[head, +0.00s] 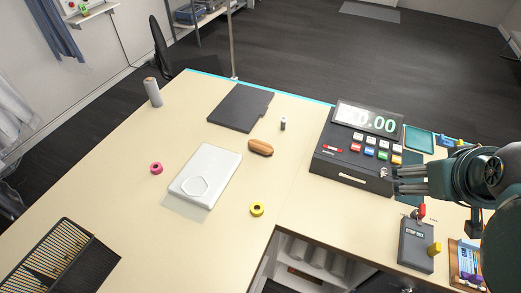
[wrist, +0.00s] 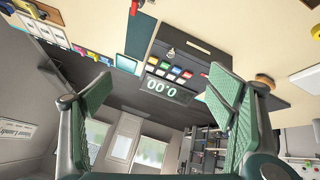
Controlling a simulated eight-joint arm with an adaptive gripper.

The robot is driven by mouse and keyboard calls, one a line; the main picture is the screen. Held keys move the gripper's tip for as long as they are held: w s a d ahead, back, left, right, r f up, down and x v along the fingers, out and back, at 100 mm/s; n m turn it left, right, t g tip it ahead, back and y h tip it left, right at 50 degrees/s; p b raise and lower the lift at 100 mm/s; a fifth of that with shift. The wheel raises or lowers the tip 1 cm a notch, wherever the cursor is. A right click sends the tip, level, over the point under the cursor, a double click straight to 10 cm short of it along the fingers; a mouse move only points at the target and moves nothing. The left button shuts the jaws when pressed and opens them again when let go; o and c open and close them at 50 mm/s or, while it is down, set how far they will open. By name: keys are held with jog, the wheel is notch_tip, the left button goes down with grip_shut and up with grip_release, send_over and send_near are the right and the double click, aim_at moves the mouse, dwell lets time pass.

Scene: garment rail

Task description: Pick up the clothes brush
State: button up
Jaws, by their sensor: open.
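The clothes brush appears to be the brown, rounded oblong piece (head: 260,147) lying on the pale table in the head view, right of the white flat package and left of the cash register. A brown rounded edge, probably the same brush, shows at the right of the wrist view (wrist: 265,80), partly behind a finger. My gripper (head: 398,180) is at the right side of the table, by the register's right end and well apart from the brush. In the wrist view my gripper (wrist: 153,105) has its green-padded fingers wide apart with nothing between them.
The black cash register (head: 352,157) stands between my gripper and the brush. A small dark-capped cylinder (head: 283,124), a black folder (head: 241,107), a white package (head: 206,172) and a yellow tape roll (head: 257,209) lie around the brush. A dark box (head: 416,246) stands below my gripper.

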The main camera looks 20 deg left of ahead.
jog(key=w+a+n+t+b, duration=0.1)
jog(key=w+a+n+b, duration=0.2)
jog(key=w+a+n, duration=0.5)
jog(key=w+a+n+t+b, duration=0.2)
jog(key=w+a+n+b, duration=0.25)
jog(key=a+n, duration=0.75)
jog(key=a+n+t+y+b, duration=0.2)
jog(key=a+n+y+b, duration=0.25)
jog(key=a+n, duration=1.7)
jog(key=m, duration=0.6)
send_near(260, 146)
jog(key=shift+w+a+r+p, duration=0.3)
jog(key=shift+w+r, duration=0.1)
jog(key=shift+w, duration=0.2)
jog(key=shift+d+f, duration=0.1)
jog(key=shift+f, duration=0.7)
jog(key=shift+x, duration=1.25)
